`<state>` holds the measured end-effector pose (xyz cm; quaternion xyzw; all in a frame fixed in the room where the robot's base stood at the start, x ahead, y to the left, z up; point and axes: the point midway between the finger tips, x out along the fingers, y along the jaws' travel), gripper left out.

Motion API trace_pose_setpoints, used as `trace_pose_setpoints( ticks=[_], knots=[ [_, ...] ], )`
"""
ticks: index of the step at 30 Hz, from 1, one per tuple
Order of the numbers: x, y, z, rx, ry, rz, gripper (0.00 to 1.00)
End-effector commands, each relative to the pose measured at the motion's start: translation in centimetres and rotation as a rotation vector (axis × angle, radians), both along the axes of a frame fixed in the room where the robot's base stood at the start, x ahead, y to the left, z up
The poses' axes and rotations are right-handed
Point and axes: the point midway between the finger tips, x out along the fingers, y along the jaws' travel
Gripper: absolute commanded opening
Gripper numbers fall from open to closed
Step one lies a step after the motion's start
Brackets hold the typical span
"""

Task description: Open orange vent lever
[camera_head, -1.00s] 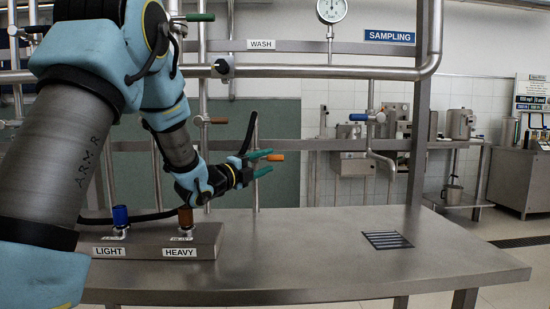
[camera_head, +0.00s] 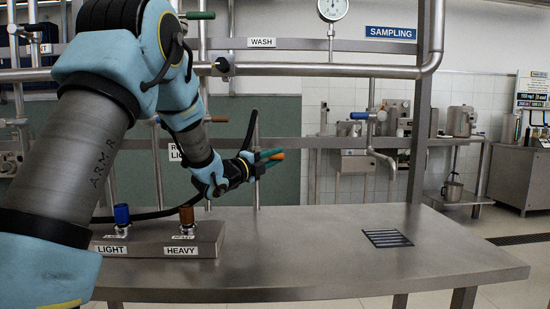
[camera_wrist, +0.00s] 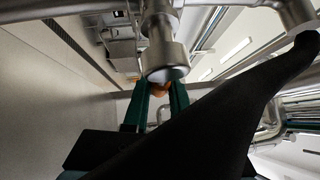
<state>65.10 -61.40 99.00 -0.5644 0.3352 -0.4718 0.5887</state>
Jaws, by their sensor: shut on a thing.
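The orange lever handle (camera_head: 279,156) sticks out to the right from a thin vertical pipe behind the bench. My gripper (camera_head: 269,158) has green fingers and is shut on this handle, with the handle's tip showing past the fingers. In the wrist view, a bit of the orange handle (camera_wrist: 161,88) shows between the two green fingers (camera_wrist: 158,107). A metal pipe end in front and a thick black hose across the picture hide much of the handle there.
A steel bench (camera_head: 330,250) carries a block with a blue-capped (camera_head: 121,214) LIGHT outlet and a brown-capped (camera_head: 187,214) HEAVY outlet. A horizontal steel pipe (camera_head: 310,71) crosses above. The bench's right side is clear, with a grate (camera_head: 387,238).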

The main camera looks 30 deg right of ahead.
Motion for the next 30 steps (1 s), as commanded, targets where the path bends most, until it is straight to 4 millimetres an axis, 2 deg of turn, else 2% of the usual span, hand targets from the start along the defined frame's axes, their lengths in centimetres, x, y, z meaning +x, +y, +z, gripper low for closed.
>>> trace_pose_setpoints(
  ticks=[1,4,30],
  knots=[
    [0.01,0.01,-0.01,0.0,0.0,0.0,0.1],
    [0.01,0.01,-0.01,0.0,0.0,0.0,0.0],
    [0.03,0.04,-0.03,0.001,0.0,0.001,0.0]
  ],
)
